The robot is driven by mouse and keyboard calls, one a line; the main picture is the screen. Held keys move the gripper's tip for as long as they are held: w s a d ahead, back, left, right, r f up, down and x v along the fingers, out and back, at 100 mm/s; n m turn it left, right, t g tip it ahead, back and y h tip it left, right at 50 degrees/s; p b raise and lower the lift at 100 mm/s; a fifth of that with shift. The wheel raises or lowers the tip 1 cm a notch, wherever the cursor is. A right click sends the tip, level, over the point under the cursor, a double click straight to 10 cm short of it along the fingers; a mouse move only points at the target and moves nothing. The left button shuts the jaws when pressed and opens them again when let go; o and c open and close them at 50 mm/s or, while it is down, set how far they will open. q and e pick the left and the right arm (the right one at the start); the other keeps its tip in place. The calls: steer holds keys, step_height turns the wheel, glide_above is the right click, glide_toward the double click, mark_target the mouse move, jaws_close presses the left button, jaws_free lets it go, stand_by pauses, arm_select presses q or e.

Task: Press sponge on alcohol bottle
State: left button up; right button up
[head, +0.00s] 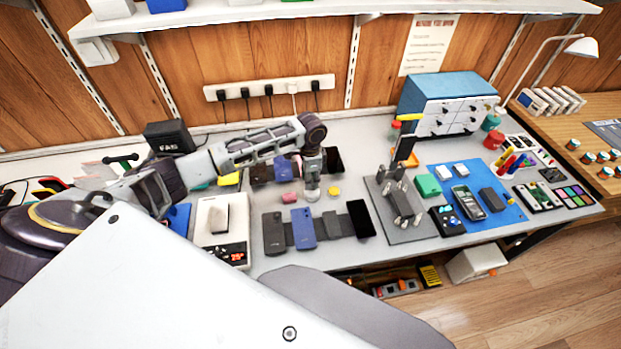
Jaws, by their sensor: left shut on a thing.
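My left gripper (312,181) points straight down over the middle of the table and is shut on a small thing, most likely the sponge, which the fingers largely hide. A small pale, clear round thing (312,195), apparently the alcohol bottle, shows directly below the fingertips. It is too small to tell whether the held thing touches it. My right gripper is not in view.
Several phones, such as a blue one (303,229), lie in front of the gripper. A phone stand (402,199) is to the right, near a blue mat (507,216) with tools. A blue cabinet (425,90) stands at the back.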

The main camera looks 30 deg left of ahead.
arm_select(q)
steer(key=shift+f, duration=0.75)
stand_by(1.7)
steer(key=shift+r, duration=0.15)
steer(key=shift+r+p, duration=2.25)
steer(key=shift+p, duration=0.5)
steer(key=shift+r+p, duration=0.75)
steer(key=shift+r, duration=0.4)
steer(key=shift+n, duration=0.3)
